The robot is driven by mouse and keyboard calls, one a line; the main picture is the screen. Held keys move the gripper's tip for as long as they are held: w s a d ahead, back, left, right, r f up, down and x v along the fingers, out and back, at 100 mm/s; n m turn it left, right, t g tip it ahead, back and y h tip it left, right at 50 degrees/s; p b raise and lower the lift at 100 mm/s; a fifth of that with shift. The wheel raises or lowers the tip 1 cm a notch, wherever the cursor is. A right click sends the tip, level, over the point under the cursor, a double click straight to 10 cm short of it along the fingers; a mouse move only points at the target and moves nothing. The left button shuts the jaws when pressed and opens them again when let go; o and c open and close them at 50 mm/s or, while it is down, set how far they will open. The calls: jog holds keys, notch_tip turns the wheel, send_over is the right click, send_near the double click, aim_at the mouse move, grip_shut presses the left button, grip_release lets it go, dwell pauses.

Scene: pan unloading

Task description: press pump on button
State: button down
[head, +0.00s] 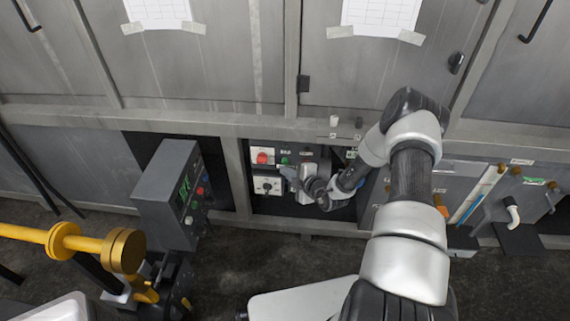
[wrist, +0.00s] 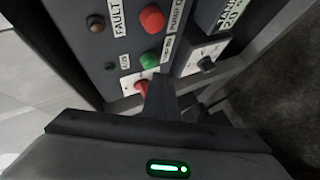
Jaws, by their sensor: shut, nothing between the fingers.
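A dark control panel shows close up in the wrist view, with a green button (wrist: 149,60), a red button (wrist: 152,18) above it and a smaller red part (wrist: 142,86) below it. A label beside the red button is cut off and partly legible; I cannot read which button is marked pump on. My gripper (wrist: 160,80) is shut and empty, its fingertips just below the green button in the picture. I cannot tell whether they touch the panel. In the head view my gripper (head: 291,176) is at the panel, just below the green button (head: 284,160).
A dark knob (wrist: 97,23) is beside the FAULT label, and a rotary switch (wrist: 206,64) on a white plate is right of the green button.

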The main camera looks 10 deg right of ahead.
jog(key=shift+w+d, duration=0.1)
jog(key=shift+w, duration=0.25)
jog(key=shift+w+d+b, duration=0.15)
jog(key=shift+w+b, duration=0.2)
jog(key=shift+w, duration=0.15)
dwell(0.8)
jog(key=shift+s+a+p, duration=0.25)
jog(key=shift+s+p, duration=0.3)
jog(key=shift+s, duration=0.3)
jog(key=shift+s, duration=0.1)
jog(key=s+p, duration=0.1)
jog(key=s+a, duration=0.1)
jog(key=s, duration=0.1)
jog(key=s+p, duration=0.1)
jog(key=shift+s+a+p, duration=0.25)
jog(key=shift+s+p, duration=0.05)
jog(key=shift+r, duration=0.1)
dwell(0.5)
